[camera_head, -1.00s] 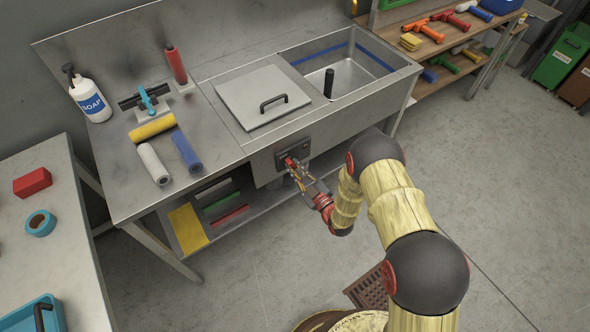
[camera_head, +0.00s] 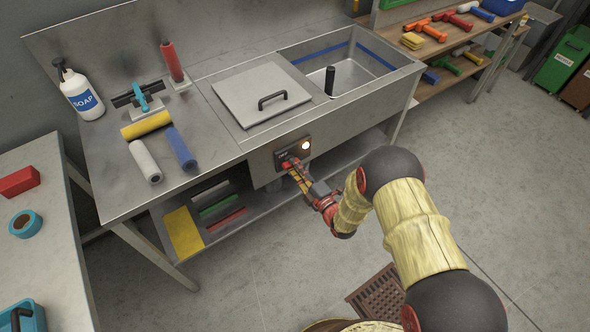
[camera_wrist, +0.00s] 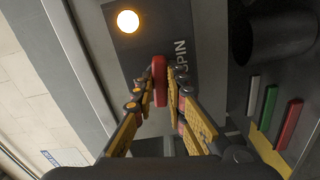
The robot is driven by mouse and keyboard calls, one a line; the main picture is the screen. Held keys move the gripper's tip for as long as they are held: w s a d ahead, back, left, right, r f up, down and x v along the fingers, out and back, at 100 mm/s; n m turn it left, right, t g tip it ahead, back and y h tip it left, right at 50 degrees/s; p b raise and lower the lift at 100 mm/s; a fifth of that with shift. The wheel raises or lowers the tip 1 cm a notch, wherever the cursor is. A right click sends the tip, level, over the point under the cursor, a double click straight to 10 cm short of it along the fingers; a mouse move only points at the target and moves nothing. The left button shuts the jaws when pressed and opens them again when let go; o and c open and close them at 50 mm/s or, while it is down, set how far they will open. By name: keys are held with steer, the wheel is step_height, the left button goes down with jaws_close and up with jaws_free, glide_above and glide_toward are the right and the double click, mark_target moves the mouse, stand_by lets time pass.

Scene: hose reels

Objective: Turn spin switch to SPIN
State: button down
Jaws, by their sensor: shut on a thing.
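The spin switch is a red knob (camera_wrist: 159,82) on a dark panel (camera_head: 291,153) on the front of the steel sink bench. My gripper (camera_head: 291,166) is at the panel, and in the wrist view its fingers (camera_wrist: 160,88) are shut on the red knob from both sides. The knob's long side lies nearly along the picture's vertical in the wrist view. The word SPIN is printed on the panel to the right of the knob there. A round lamp (camera_wrist: 128,21) on the panel glows warm white; it also shows lit in the head view (camera_head: 305,145).
A square lid with a black handle (camera_head: 272,97) covers part of the bench beside an open basin (camera_head: 352,75). A lower shelf (camera_head: 224,224) is under the bench.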

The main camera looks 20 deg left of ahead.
steer(key=shift+f+n+b, duration=0.1)
steer(key=shift+n+b, duration=0.35)
steer(key=shift+n, duration=0.45)
steer(key=shift+s, duration=0.1)
steer(key=c, duration=1.9)
jaws_free()
steer(key=shift+o, duration=0.5)
steer(key=v, duration=1.2)
